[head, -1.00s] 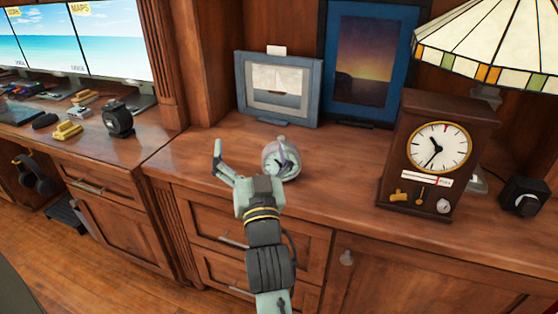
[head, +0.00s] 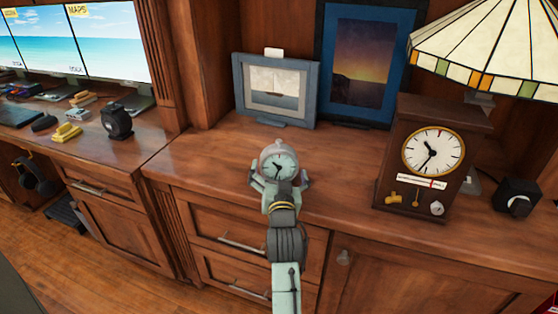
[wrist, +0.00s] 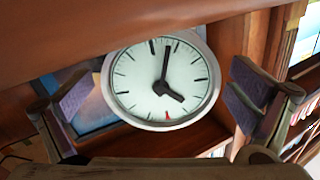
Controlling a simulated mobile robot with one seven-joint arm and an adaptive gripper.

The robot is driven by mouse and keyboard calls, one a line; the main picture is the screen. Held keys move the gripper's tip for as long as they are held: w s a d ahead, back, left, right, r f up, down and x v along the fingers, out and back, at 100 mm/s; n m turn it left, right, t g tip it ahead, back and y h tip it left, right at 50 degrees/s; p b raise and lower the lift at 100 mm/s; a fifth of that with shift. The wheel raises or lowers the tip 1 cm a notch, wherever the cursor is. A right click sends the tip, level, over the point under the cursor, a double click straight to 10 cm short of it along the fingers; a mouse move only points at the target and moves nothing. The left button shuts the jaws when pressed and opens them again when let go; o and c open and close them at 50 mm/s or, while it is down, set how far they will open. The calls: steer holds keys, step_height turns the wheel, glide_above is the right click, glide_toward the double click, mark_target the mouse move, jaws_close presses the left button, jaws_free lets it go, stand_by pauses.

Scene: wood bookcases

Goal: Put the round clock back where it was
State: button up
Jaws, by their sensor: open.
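The round clock (head: 279,162) has a pale face, dark hands and a light grey rim. It stands on the wooden counter, in front of the small framed boat picture. In the wrist view its face (wrist: 160,82) fills the middle, with a red mark at its lower edge. My gripper (head: 280,181) is right in front of the clock and open. In the wrist view one finger is on each side of the clock, with gaps between. The clock's lower part is hidden behind my gripper in the head view.
A tall wooden clock (head: 428,165) stands to the right, near a stained-glass lamp (head: 490,50) and a black box (head: 516,197). The boat picture (head: 276,92) and a blue-framed picture (head: 365,65) are behind. The counter left of the round clock (head: 205,160) is clear.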

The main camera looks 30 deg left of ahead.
steer(key=shift+x, duration=0.9)
steer(key=shift+s+r, duration=0.1)
steer(key=c, duration=1.5)
